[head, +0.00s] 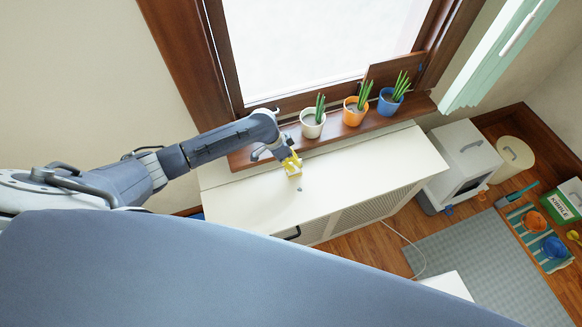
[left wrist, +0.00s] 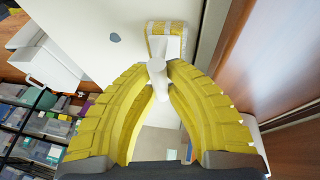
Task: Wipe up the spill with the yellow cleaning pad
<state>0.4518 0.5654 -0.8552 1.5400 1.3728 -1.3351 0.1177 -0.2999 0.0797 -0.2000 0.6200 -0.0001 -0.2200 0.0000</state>
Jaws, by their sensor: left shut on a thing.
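The yellow cleaning pad (head: 295,171) is at the white cabinet top (head: 370,165), below the window. In the left wrist view the pad (left wrist: 157,28) has yellow and white parts and a white handle (left wrist: 157,70). My left gripper (head: 290,158) is shut on the handle, its yellow fingers (left wrist: 165,85) on both sides. I cannot tell whether the pad touches the surface. The spill is a small grey-blue spot (head: 299,189) just in front of the pad, apart from it. It also shows in the left wrist view (left wrist: 115,37). My right gripper is not in view.
White (head: 312,122), orange (head: 354,111) and blue (head: 390,101) plant pots stand on the wooden sill behind the cabinet. A white litter box (head: 462,160) stands to the right. The cabinet top right of the pad is clear.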

